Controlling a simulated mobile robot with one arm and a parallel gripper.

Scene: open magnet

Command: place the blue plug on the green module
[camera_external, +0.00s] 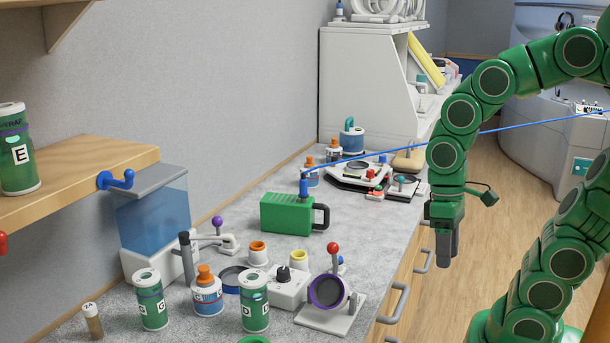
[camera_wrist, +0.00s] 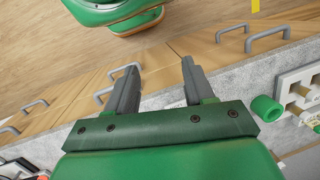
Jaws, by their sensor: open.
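The green module (camera_external: 287,214), a box with a black handle on its right side, stands on the grey counter in the external view. The blue plug (camera_external: 304,188) is upright at the module's top right end and appears to rest on it. A thin blue cable (camera_external: 480,132) runs from above the plug to the right edge, passing by my arm. My gripper (camera_external: 444,245) points down, to the right of the module and apart from it, beyond the counter's front edge. In the wrist view my gripper (camera_wrist: 160,78) is open, with nothing between its fingers.
The counter (camera_external: 375,245) has drawers with grey handles (camera_external: 397,300). Bottles, a purple ring stand (camera_external: 327,292) and canisters (camera_external: 255,300) crowd its near end. A white tray device (camera_external: 360,173) is farther back. A wooden shelf (camera_external: 90,180) is at left. A green cylinder (camera_wrist: 266,108) shows in the wrist view.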

